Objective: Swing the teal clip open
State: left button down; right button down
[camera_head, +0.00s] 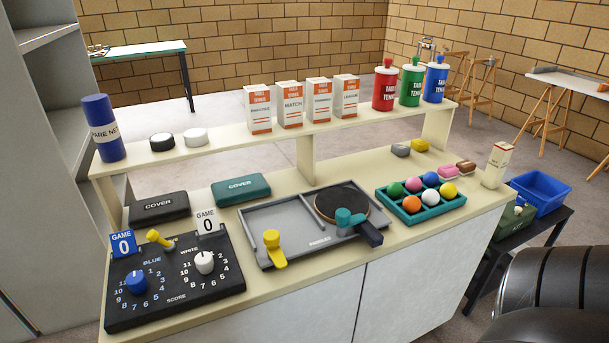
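The teal clip (346,217) is on the right part of the grey paddle tray (256,217). It has a round knob and a short arm that lies across the neck of a black paddle (338,200), close to the handle (370,234). The clip looks shut over the paddle. A yellow clip (273,248) stands in the tray's left part, with no paddle under it. Neither of my grippers is in the picture.
A black score board (172,307) with knobs is left of the tray. A teal ball tray (409,217) with several coloured balls is close on the right. A shelf (239,144) with boxes and canisters runs behind. Two cover cases (240,188) lie behind the tray.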

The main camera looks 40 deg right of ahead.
aim_at(344, 217)
jog(key=i, duration=0.4)
jog(key=z, duration=2.25)
